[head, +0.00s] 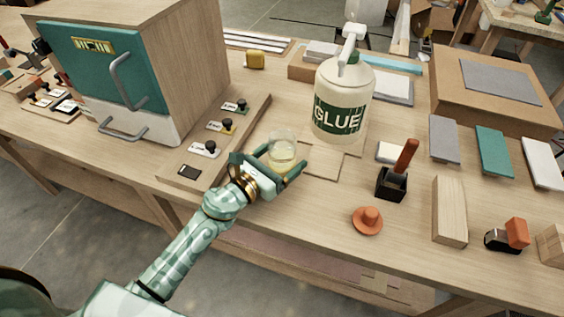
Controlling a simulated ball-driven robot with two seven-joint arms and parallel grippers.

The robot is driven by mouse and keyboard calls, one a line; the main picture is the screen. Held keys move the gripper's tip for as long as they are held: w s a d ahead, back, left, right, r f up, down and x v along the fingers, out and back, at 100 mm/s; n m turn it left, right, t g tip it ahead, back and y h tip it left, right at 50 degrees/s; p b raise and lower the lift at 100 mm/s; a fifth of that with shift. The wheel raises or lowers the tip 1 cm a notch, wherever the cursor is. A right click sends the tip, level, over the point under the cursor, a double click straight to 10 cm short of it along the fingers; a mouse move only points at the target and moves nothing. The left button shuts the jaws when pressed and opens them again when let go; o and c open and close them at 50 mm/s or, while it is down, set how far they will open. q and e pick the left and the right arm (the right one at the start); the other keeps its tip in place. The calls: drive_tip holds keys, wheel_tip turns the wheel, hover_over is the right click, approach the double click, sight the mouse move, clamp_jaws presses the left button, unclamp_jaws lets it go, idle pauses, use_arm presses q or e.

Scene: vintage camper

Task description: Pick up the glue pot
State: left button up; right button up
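A small clear glass pot with pale yellow contents, which looks like the glue pot (283,147), is near the middle of the workbench, in front of the large glue bottle. My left gripper (281,163) reaches it from the front left, with one finger on each side of the pot. Whether the fingers press on the glass cannot be told, nor whether the pot rests on the bench, as the gripper hides its lower part. The large cream bottle labelled GLUE (343,98) has a pump top and stands behind and to the right. My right gripper is not in view.
A wooden cabinet with a teal door (103,70) stands at the left. A board with knobs (215,140) lies close left of the gripper. A black holder with a brush (392,183), an orange knobbed piece (368,220) and a wood block (450,211) stand to the right.

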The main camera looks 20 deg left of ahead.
use_arm(q)
drive_tip(key=shift+x, duration=1)
drive_tip(key=c, duration=1.2)
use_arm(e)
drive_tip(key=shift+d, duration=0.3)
